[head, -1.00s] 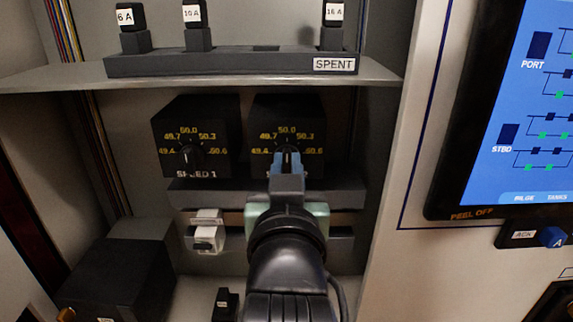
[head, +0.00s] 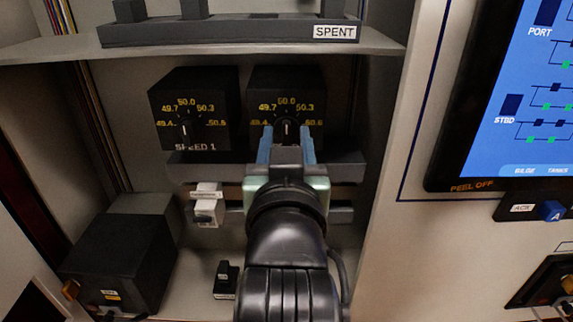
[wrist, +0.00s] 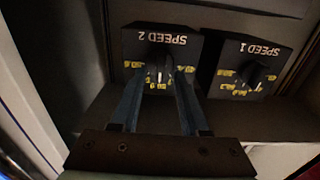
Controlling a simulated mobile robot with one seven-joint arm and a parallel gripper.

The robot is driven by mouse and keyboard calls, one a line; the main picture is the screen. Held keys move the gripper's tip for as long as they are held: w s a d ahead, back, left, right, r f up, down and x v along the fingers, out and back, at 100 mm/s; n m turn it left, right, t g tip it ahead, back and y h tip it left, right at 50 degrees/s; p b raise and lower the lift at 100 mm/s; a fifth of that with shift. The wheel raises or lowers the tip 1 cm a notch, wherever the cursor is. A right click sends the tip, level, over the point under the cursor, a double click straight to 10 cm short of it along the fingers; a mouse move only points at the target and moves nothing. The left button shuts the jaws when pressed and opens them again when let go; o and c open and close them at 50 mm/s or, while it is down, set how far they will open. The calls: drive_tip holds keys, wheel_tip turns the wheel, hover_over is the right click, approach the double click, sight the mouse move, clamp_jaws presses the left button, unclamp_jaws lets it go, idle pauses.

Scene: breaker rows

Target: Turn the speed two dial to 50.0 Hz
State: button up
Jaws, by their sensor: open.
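The speed two dial (head: 287,131) is a black knob on the right black box (head: 262,86), with yellow numbers around it. Its white pointer stands about upright toward 50.0 in the head view. In the wrist view the box is upside down, marked SPEED 2, and the knob (wrist: 160,62) points down toward the yellow numbers. My gripper (head: 286,134) is open, with blue fingers spread to either side of the knob. In the wrist view the gripper (wrist: 161,74) shows a gap between each fingertip and the knob. The fingers hide part of the lower label and numbers.
The speed 1 box (head: 165,100) stands close to the left, with its own knob (head: 185,130). A shelf (head: 75,50) with a SPENT rack (head: 230,32) is above. A dark rail (head: 345,168) runs below. A screen panel (head: 525,110) is at the right.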

drive_tip(key=s+p, duration=1.2)
drive_tip(key=p, duration=0.2)
drive_tip(key=shift+s, duration=0.15)
idle(0.7)
